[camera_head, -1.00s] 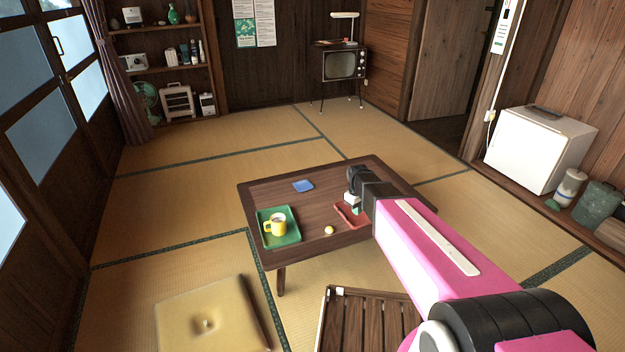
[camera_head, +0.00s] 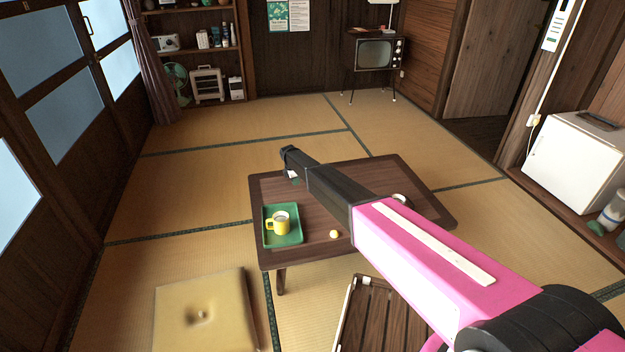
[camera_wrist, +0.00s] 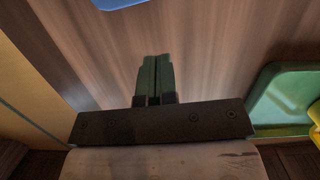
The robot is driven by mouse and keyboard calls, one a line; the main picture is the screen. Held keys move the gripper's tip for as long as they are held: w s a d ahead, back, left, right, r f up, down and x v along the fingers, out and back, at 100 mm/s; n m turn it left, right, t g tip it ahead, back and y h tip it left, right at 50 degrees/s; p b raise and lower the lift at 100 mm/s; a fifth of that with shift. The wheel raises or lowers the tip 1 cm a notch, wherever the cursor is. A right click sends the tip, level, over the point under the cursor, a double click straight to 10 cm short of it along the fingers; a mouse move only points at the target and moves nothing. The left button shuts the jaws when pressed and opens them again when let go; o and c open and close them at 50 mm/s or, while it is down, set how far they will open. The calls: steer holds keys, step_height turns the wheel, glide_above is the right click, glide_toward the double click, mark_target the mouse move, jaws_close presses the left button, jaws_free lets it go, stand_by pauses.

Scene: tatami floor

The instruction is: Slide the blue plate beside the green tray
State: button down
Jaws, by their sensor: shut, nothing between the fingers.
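The blue plate shows only as an edge at the top of the wrist view (camera_wrist: 118,3). In the head view it is hidden behind my arm. The green tray (camera_head: 287,241) lies at the left side of the low table and holds a yellow mug (camera_head: 279,223). The tray also shows at the right of the wrist view (camera_wrist: 272,92). My gripper (camera_head: 293,176) is over the table's far left part, beyond the tray. In the wrist view its fingers (camera_wrist: 155,62) are shut together and empty, with the plate apart beyond their tips.
The dark wooden table (camera_head: 432,213) also bears a small yellow ball (camera_head: 334,234) and a white cup-like thing (camera_head: 399,197), partly behind my arm. A floor cushion (camera_head: 205,310) and a slatted wooden piece (camera_head: 380,318) lie in front. Tatami around the table is open.

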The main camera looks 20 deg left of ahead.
steer(key=w+d, duration=0.2)
steer(key=d, duration=0.1)
steer(key=w+d, duration=0.2)
steer(key=d, duration=0.1)
steer(key=w+d, duration=0.2)
steer(key=d, duration=0.1)
steer(key=shift+d, duration=0.2)
steer(key=shift+w+d+f, duration=0.15)
steer(key=shift+f, duration=0.7)
